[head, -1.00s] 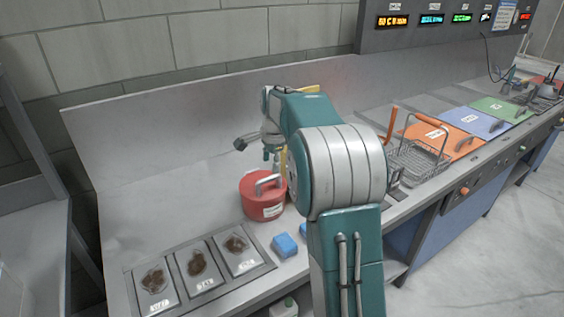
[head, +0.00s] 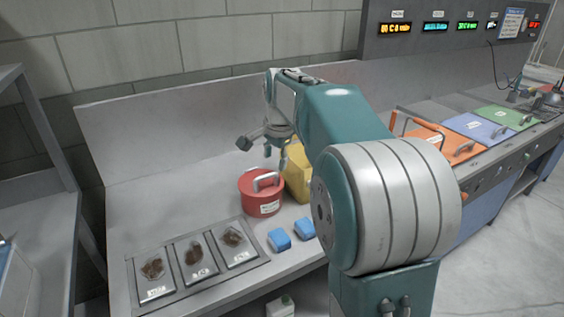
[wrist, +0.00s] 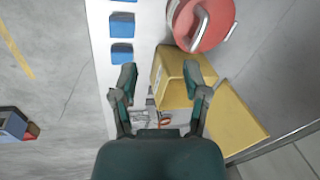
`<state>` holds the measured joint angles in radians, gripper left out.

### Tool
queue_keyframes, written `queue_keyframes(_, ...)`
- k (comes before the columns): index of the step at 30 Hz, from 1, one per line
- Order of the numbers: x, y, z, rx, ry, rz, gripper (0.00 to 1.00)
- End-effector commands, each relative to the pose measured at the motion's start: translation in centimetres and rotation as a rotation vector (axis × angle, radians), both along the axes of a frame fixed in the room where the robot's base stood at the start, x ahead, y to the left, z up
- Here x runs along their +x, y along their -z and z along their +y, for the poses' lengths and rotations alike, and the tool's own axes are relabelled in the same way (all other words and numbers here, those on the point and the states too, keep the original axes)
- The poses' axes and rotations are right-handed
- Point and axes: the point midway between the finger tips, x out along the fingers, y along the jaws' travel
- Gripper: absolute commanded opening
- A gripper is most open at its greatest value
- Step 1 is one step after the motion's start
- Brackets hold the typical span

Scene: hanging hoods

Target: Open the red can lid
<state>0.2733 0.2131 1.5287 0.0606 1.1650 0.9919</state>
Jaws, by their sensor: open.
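The red can (head: 262,197) stands upright on the grey counter, with its red lid on and a pale arched handle (head: 267,179) on top. In the wrist view the can (wrist: 212,22) is at the top right, partly cut off by the frame edge. My gripper (head: 277,153) is above the can in the head view, apart from the handle. In the wrist view my gripper (wrist: 160,74) is open and empty. Its fingers overlap the yellow container in the picture, and the can lies beyond the right finger.
A yellow container (head: 297,174) stands right beside the can. Blue blocks (head: 279,240) lie in front. Several small trays (head: 195,257) with brown contents sit at the front left. The counter left of the can is clear.

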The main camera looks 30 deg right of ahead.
Motion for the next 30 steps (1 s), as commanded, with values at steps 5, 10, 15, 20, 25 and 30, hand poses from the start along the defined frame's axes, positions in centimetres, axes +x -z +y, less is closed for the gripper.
queue_keyframes(5,-0.3,-0.2,0.3,-0.005,-0.017,-0.004,0.59)
queue_keyframes(10,-0.3,-0.2,0.3,-0.005,-0.018,-0.004,0.59)
queue_keyframes(15,-0.4,-0.2,0.3,-0.005,-0.017,-0.003,0.59)
queue_keyframes(20,-0.7,-0.4,0.6,-0.010,-0.033,-0.007,0.59)
queue_keyframes(25,-4.1,-1.7,3.1,-0.055,-0.181,-0.037,0.59)
queue_keyframes(30,-9.1,-2.4,6.2,-0.130,-0.404,-0.076,0.59)
